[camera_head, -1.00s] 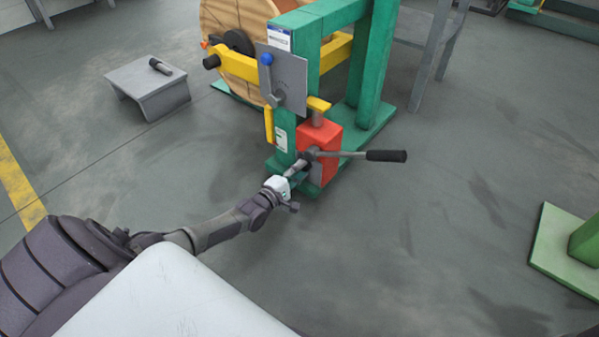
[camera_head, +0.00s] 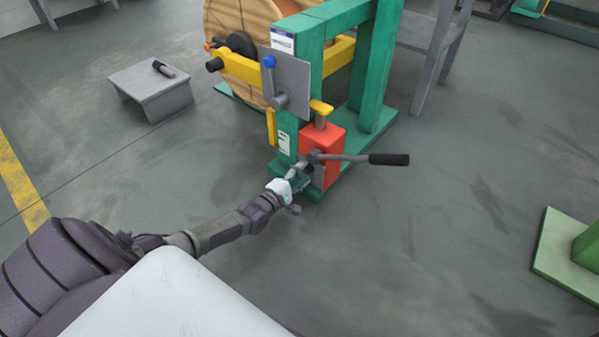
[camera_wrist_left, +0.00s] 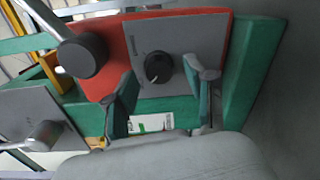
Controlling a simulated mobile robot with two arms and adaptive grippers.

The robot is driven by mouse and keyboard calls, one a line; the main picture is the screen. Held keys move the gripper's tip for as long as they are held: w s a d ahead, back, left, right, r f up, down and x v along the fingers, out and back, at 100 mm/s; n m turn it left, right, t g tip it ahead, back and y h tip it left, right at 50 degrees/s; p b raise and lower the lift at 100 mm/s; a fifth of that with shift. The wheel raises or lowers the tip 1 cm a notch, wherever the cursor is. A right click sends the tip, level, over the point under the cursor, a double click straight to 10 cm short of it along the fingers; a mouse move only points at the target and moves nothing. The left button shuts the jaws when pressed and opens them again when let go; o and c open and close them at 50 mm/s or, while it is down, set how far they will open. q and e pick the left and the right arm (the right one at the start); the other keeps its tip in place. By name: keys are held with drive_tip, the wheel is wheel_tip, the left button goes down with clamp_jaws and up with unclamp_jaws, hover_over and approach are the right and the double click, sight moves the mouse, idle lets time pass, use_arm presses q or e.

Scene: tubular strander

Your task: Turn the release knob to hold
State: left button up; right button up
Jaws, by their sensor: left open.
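The release knob (camera_wrist_left: 158,68) is small, round and black, on a grey plate (camera_wrist_left: 181,47) on the red unit (camera_wrist_left: 110,65). My left gripper (camera_wrist_left: 160,88) is open in the left wrist view, with one finger to each side of the knob and clear room around it. I cannot tell how deep the fingertips reach. In the head view my left gripper (camera_head: 299,177) is low at the front of the red unit (camera_head: 324,145), under its lever. The knob is not distinguishable there. My right gripper is not in view.
A pump lever with a black grip (camera_head: 388,159) sticks out right, just above my left gripper. A plate with a blue-knobbed handle (camera_head: 268,62) is on the green frame (camera_head: 372,80). A grey stool (camera_head: 150,85) stands left. Floor in front is clear.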

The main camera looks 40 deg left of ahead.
use_arm(q)
drive_tip(key=s+a, duration=0.1)
drive_tip(key=s, duration=1.1)
drive_tip(key=shift+r, duration=0.25)
